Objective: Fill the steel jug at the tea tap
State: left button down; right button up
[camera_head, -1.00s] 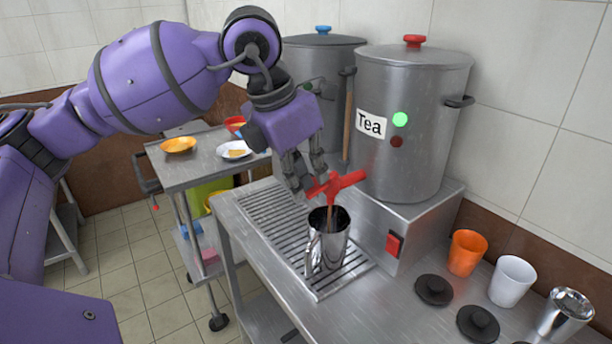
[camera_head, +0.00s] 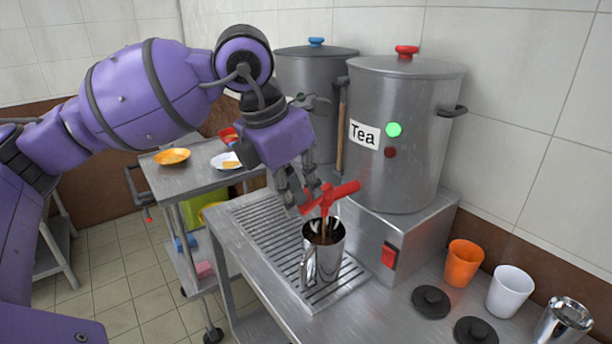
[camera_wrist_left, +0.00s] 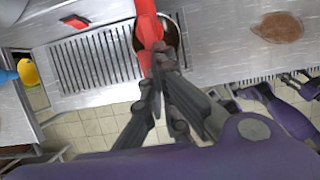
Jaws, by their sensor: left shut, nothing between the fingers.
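The steel jug (camera_head: 322,262) stands upright on the drip grille (camera_head: 268,222) under the red tap (camera_head: 330,197) of the urn marked Tea (camera_head: 402,140). A brown stream runs from the tap into the jug, and brown liquid shows inside near the rim. My left gripper (camera_head: 306,198) is shut and empty, its fingertips at the red tap handle. In the left wrist view the fingers (camera_wrist_left: 160,82) are close against the red tap (camera_wrist_left: 150,38), which partly hides the jug's dark mouth (camera_wrist_left: 172,30). Purple and grey parts, probably my right gripper (camera_wrist_left: 265,92), show at the right there.
A second steel urn (camera_head: 300,75) stands behind. Orange (camera_head: 463,263) and white (camera_head: 509,290) cups, a steel cup (camera_head: 563,322) and black lids (camera_head: 431,302) occupy the counter's right. A trolley (camera_head: 190,185) with plates stands left. A brown patch (camera_wrist_left: 278,27) lies on the counter.

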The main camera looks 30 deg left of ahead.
jog(key=shift+w, duration=0.1)
jog(key=shift+w+a+r, duration=0.1)
jog(key=shift+w, duration=0.35)
jog(key=shift+s, duration=0.2)
jog(key=shift+s, duration=0.3)
dwell(0.5)
jog(key=shift+w, duration=0.5)
jog(key=shift+s, duration=0.4)
dwell(0.5)
jog(key=shift+w, duration=0.4)
